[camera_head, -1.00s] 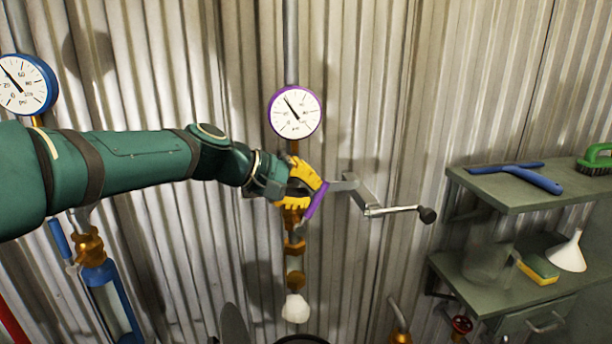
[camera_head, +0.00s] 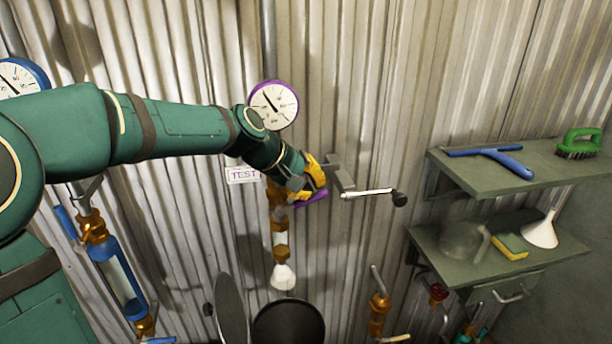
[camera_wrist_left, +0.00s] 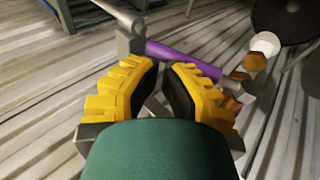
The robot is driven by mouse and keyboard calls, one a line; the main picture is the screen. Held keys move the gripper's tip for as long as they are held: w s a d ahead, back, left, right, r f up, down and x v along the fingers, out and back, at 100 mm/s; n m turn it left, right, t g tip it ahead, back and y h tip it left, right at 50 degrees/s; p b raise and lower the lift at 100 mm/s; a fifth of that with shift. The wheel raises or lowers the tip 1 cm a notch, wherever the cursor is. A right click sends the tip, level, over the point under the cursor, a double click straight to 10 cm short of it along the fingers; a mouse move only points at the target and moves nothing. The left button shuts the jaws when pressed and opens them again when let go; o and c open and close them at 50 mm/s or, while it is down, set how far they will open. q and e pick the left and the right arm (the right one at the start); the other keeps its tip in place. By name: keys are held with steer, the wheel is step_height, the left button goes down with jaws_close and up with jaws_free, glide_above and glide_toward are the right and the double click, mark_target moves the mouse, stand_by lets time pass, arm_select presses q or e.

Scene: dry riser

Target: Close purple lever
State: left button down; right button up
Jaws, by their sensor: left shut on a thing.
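The purple lever (camera_head: 312,198) shows under my left gripper (camera_head: 314,183), on the brass valve of the middle pipe. It slopes slightly, close to level, in the head view. In the left wrist view the purple lever (camera_wrist_left: 188,58) crosses just beyond the yellow fingers of my left gripper (camera_wrist_left: 162,68). The gripper is shut on the lever; the fingers hide part of it. The purple-rimmed gauge (camera_head: 273,105) is above, partly behind my arm. My right gripper is in neither view.
A metal crank (camera_head: 368,192) sticks out from the wall close to the right of my gripper. Shelves (camera_head: 510,178) with a squeegee, brush, sponge and funnel stand at right. A blue-piped assembly (camera_head: 118,280) is at left.

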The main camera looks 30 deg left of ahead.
mark_target(314, 196)
arm_select(q)
steer(key=shift+w+d+f, duration=0.15)
steer(key=shift+d+f, duration=0.15)
steer(key=shift+f, duration=0.25)
steer(key=shift+w+d+f+b, duration=0.25)
steer(key=shift+f+b, duration=0.3)
steer(key=shift+f, duration=0.1)
steer(key=shift+s+f, duration=0.1)
steer(key=shift+f, duration=0.25)
steer(key=shift+d+f+b, duration=0.2)
steer(key=shift+f+b, duration=0.05)
steer(key=shift+b, duration=0.05)
steer(key=v, duration=1.2)
steer(key=shift+a+r, duration=0.2)
steer(key=shift+r, duration=0.25)
